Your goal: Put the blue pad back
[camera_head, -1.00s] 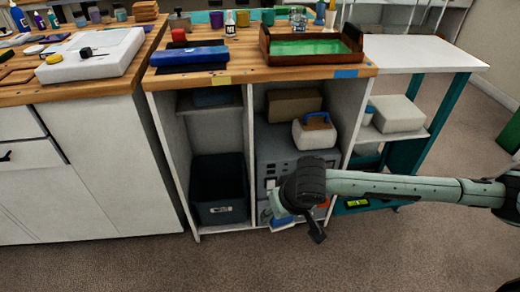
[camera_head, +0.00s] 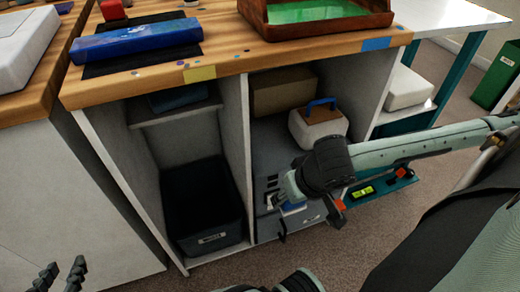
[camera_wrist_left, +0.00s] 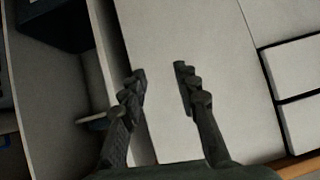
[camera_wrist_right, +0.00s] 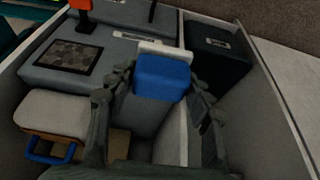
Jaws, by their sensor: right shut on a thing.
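The blue pad (camera_wrist_right: 163,76) is a small blue block with a white edge strip, between the fingers of my right gripper (camera_wrist_right: 160,92). In the head view my right gripper (camera_head: 290,205) is in front of the right compartment of the workbench, near the grey case, and a bit of blue and white shows at its tips. My left gripper (camera_head: 62,277) is open and empty at the bottom left. Its spread fingers also show in the left wrist view (camera_wrist_left: 158,85), over white cabinet fronts. Whether the pad touches the shelf cannot be told.
A black bin (camera_head: 205,237) stands in the left compartment, beyond a white divider (camera_head: 236,130).

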